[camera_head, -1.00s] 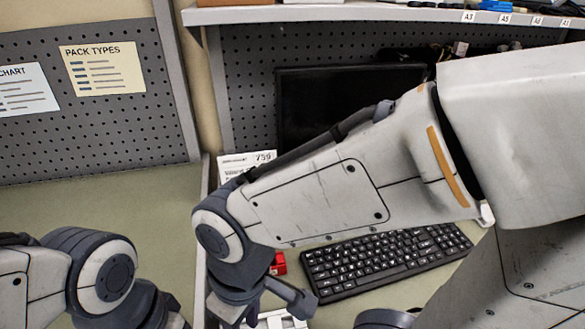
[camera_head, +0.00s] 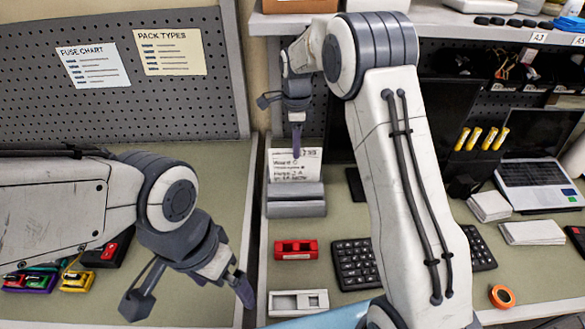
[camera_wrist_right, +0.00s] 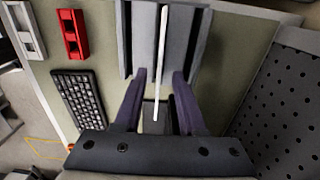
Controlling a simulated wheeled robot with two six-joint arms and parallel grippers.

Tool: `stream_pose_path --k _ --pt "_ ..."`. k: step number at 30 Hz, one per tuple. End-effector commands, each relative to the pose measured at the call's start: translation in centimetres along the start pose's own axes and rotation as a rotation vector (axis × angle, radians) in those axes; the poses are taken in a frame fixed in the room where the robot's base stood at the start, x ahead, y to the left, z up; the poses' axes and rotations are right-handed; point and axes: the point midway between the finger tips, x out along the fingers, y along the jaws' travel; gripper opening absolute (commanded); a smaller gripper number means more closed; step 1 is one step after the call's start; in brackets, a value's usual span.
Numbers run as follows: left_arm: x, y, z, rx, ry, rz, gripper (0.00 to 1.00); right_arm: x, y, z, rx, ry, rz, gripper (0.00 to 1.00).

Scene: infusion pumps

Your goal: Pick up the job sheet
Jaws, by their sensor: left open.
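The job sheet (camera_head: 283,168) is a white printed card standing upright in a grey holder (camera_head: 296,208) at the back left of the right-hand bench. In the right wrist view the sheet (camera_wrist_right: 161,55) shows edge-on as a thin white strip rising from the grey holder (camera_wrist_right: 200,35). My right gripper (camera_head: 297,140) is at the sheet's top, pointing down. In the wrist view its two purple fingers (camera_wrist_right: 160,80) are apart, one on each side of the sheet, with gaps visible. My left gripper (camera_head: 192,298) is open and empty over the left bench, away from the sheet.
A red block (camera_head: 296,249), a white tray (camera_head: 298,302) and a black keyboard (camera_head: 354,264) lie in front of the holder. A shelf edge (camera_head: 450,27) is above. Fuses (camera_head: 76,281) lie on the left bench. A laptop (camera_head: 540,180) stands at right.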

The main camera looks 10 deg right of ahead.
Motion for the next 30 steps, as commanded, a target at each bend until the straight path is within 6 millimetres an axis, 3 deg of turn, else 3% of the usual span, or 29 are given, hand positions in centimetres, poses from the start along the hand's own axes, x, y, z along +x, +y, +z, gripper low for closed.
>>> stream_pose_path --k 13,23,26,30 --pt "-1.8 0.1 -0.1 -0.001 0.000 0.000 1.00 5.9 0.1 0.2 -0.004 0.000 0.002 0.40" --pt "-1.8 0.1 -0.1 -0.001 0.000 0.000 1.00 6.7 0.1 0.2 -0.005 -0.001 -0.001 0.40" --pt "-1.8 0.1 -0.1 -0.001 0.000 0.000 1.00 6.7 0.1 0.2 -0.005 -0.001 -0.001 0.02" --pt "-1.8 0.1 -0.1 -0.001 0.000 0.000 1.00 6.7 0.1 0.2 -0.005 -0.001 -0.001 0.00"
